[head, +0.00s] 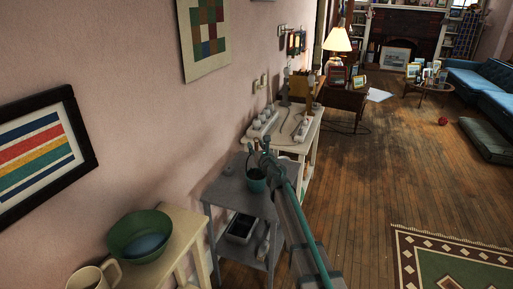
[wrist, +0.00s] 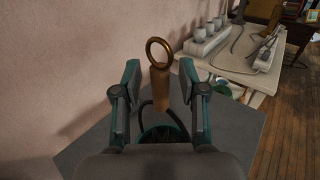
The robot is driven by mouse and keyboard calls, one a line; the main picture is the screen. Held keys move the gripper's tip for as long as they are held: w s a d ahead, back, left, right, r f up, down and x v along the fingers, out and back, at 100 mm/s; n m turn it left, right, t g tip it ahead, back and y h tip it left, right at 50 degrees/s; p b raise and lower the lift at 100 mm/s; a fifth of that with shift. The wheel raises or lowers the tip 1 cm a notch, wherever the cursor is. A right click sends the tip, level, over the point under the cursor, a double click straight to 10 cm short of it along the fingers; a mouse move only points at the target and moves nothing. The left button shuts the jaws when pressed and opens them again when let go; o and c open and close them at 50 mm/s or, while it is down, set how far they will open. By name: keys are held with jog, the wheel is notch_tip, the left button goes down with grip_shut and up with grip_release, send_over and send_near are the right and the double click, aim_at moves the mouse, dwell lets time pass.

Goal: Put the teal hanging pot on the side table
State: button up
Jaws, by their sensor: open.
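The teal hanging pot (head: 256,184) sits on or just above the grey side table (head: 228,192), and the exact contact is hidden. In the wrist view, its dark teal rim (wrist: 162,132) shows low between the fingers, partly hidden by my gripper. A brown strap (wrist: 159,86) rises from the pot to a copper-coloured ring (wrist: 160,52). My gripper (wrist: 160,82) is open, with one finger on each side of the strap and a visible gap on both sides. In the head view, my gripper (head: 262,152) is above the pot.
A dark tray (head: 240,228) is on the grey table's lower shelf. A cream table (head: 290,130) with white jars and a power strip stands just behind. A cream stand (head: 165,255) with a green bowl (head: 138,236) and a mug (head: 93,277) is at front left. The pink wall is close on the left.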

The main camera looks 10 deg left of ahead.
jog(key=shift+r, duration=0.2)
jog(key=v, duration=1.2)
jog(key=s+d+f+m+g+h, duration=0.1)
jog(key=s+d+f+m+h, duration=0.25)
jog(key=d+f+m, duration=0.55)
jog(key=s+d+f+m+g+h, duration=0.2)
jog(key=d+f+m+h, duration=0.35)
jog(key=f, duration=0.85)
jog(key=s+d+f+m+g+h, duration=0.1)
jog(key=s+d+f+m+g, duration=0.2)
jog(key=s+d+f+m, duration=0.4)
jog(key=s+d+f+m+g+h, duration=0.1)
jog(key=s+d+f+m+g, duration=0.15)
jog(key=s+f, duration=0.55)
jog(key=s+d+f+m+g, duration=0.3)
jog(key=s+f+m+g, duration=0.45)
jog(key=s+f, duration=0.8)
jog(key=s+a+m+g+y, duration=0.1)
jog(key=s+a+m+g, duration=0.1)
jog(key=s, duration=1.1)
jog(key=s+a+f+m+g+y, duration=0.1)
jog(key=s+m+g, duration=0.4)
jog(key=s, duration=0.9)
jog(key=shift+a+f+m+y+b, duration=0.15)
jog(key=shift+a+m+y+b, duration=0.25)
jog(key=shift+a+m+y, duration=0.6)
